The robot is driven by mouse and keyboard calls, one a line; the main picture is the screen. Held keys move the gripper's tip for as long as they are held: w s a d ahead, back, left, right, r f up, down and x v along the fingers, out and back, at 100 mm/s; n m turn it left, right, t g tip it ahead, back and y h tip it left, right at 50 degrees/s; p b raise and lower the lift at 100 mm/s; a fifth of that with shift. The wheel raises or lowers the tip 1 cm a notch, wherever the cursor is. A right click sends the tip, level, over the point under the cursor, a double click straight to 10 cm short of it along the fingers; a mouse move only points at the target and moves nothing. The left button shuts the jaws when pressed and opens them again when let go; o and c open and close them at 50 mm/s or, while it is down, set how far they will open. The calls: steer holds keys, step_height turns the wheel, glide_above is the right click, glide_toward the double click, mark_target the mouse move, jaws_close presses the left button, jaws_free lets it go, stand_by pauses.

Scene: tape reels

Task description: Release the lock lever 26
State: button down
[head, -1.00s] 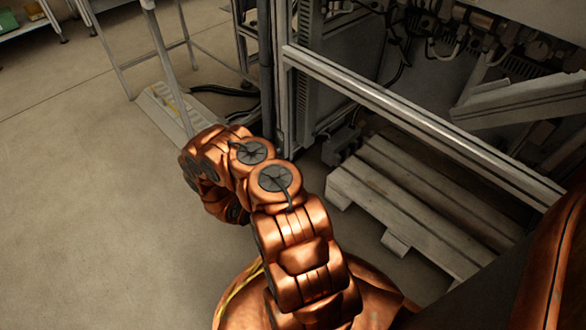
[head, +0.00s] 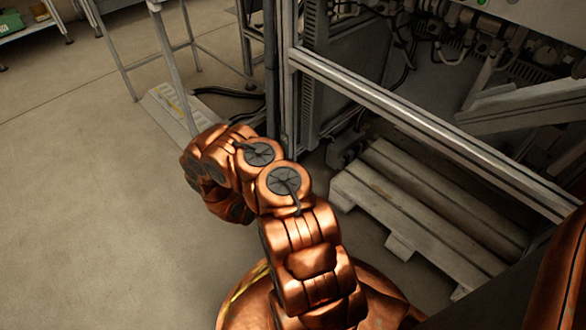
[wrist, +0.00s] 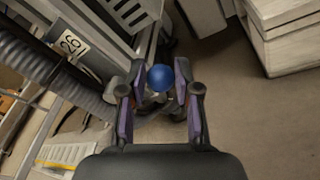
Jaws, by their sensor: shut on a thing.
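A blue ball knob (wrist: 160,78), apparently the end of lock lever 26, shows between the fingertips of my gripper (wrist: 159,88) in the wrist view. My gripper is shut on this knob, with a dark finger on each side. The lever's shaft is mostly hidden behind the knob and fingers. A pale plate marked 26 (wrist: 69,43) is at the upper left of the wrist view, seen turned. In the head view my arm hides the gripper and the lever.
A ribbed dark hose (wrist: 45,70) runs beside the plate. In the head view, a metal machine frame (head: 430,125) stands right of my arm, with a wooden pallet (head: 425,205) beneath. A thin-legged stand (head: 165,45) is at the back. Floor on the left is clear.

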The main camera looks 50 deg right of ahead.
steer(key=shift+w+a, duration=0.25)
steer(key=shift+w, duration=0.4)
steer(key=c, duration=1)
jaws_free()
steer(key=shift+o, duration=0.8)
steer(key=shift+s+d, duration=0.15)
steer(key=shift+s, duration=0.2)
steer(key=a, duration=0.4)
steer(key=s+a+r, duration=0.1)
steer(key=a, duration=0.6)
steer(key=shift+s+a+r, duration=0.2)
steer(key=shift+a+r, duration=0.1)
steer(key=shift+a, duration=0.1)
steer(key=shift+d, duration=0.1)
steer(key=shift+w+d+f, duration=0.2)
steer(key=shift+d+f, duration=0.05)
steer(key=shift+d, duration=1.7)
steer(key=shift+w+d+f, duration=0.2)
steer(key=shift+d+f, duration=0.1)
steer(key=shift+d, duration=1.65)
steer(key=shift+w+d+f, duration=0.2)
steer(key=shift+d+f, duration=0.05)
steer(key=shift+d, duration=1.7)
